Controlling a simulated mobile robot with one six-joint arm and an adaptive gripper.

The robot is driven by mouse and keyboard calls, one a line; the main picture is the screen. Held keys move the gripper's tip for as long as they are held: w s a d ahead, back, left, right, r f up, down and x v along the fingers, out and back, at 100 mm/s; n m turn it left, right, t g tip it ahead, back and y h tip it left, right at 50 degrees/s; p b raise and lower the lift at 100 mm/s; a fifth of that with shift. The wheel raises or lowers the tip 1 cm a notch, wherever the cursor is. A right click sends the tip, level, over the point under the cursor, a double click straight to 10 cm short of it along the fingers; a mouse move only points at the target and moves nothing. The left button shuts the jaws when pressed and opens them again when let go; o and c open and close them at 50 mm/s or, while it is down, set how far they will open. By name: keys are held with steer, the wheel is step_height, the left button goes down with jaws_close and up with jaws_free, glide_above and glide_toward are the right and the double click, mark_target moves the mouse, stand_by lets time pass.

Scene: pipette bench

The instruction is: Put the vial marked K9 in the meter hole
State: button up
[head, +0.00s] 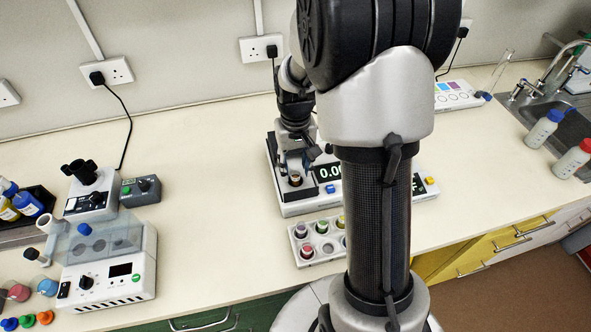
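The meter (290,209) is a white and black box with a lit display reading about 0.00 and a blue button. My gripper (295,172) points down over the left part of the meter. A small dark round shape with a tan rim (295,181) shows at its fingertips; I cannot tell whether it is a vial or the meter hole, or whether the fingers hold it. A white rack (326,257) in front of the meter holds several vials with coloured tops. No K9 mark is readable. My arm hides the right part of the rack and part of the meter.
A white instrument (110,285) with a knob and a small screen stands at the left. A grey control box (140,191) is behind it. Bottles (544,129) and a sink are at the far right. The bench between left instrument and rack is clear.

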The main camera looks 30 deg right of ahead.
step_height(320, 180, up, 9)
steer(key=p, duration=0.2)
steer(key=s+a+r+n+t, duration=0.2)
steer(key=s+a+r, duration=0.6)
steer(key=r, duration=0.2)
steer(key=s+a+t, duration=0.1)
steer(key=s+a, duration=0.1)
steer(key=s, duration=0.4)
steer(key=s+a+r+n+t, duration=0.1)
steer(key=s+a, duration=0.1)
steer(key=s, duration=0.3)
steer(key=shift+s+a+r+t, duration=0.25)
steer(key=shift+s+r+t, duration=0.05)
steer(key=shift+s, duration=0.05)
steer(key=shift+f, duration=0.1)
steer(key=shift+f+b, duration=0.4)
steer(key=shift+b, duration=0.1)
steer(key=shift+c, duration=0.2)
